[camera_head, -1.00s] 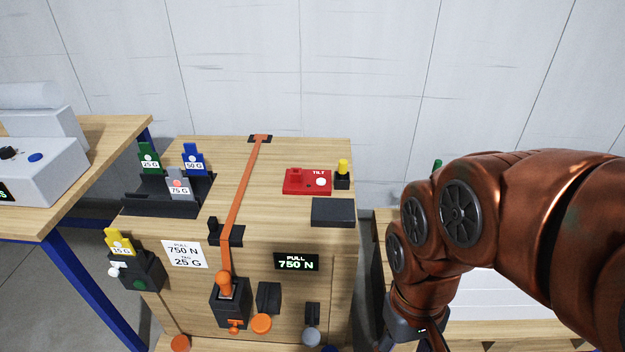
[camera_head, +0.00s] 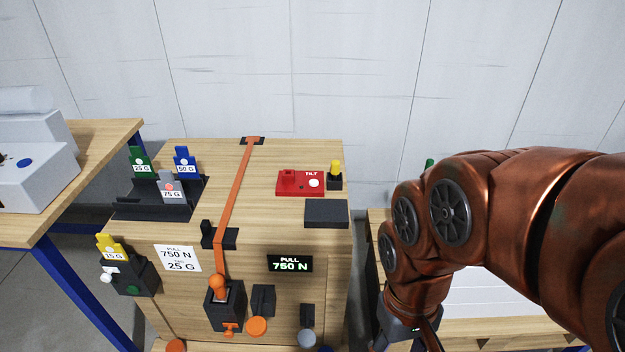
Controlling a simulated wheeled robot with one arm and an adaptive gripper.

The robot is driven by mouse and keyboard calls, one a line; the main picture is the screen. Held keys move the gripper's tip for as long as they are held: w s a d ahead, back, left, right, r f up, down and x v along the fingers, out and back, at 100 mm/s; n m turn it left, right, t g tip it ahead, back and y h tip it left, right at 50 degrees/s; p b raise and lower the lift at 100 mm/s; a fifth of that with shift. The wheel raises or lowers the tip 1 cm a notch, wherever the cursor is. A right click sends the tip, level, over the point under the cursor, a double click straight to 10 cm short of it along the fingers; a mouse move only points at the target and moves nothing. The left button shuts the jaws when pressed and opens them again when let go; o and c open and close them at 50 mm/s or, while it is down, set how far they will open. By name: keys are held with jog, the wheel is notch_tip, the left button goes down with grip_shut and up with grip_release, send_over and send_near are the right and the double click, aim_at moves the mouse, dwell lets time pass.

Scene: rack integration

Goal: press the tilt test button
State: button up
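The red tilt panel (camera_head: 292,184) lies on top of the wooden crate (camera_head: 272,158), near its back right. It is labelled TILT and carries a white round button (camera_head: 314,183) and a raised red block. A yellow-topped black post (camera_head: 335,170) stands just right of it. My copper arm fills the right side and bends down past the crate's right side. My gripper is at the bottom edge, mostly cut off, so its fingers cannot be made out. It is apart from the tilt panel, lower and to the right.
An orange strap (camera_head: 235,195) runs over the crate to a ratchet (camera_head: 224,305). A black rack with tags (camera_head: 160,205) stands at left, and a dark flat block (camera_head: 326,213) lies before the panel. A display (camera_head: 290,263) reads PULL 750 N. A table (camera_head: 100,135) stands left.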

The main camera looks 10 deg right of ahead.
grip_shut()
dwell(1.4)
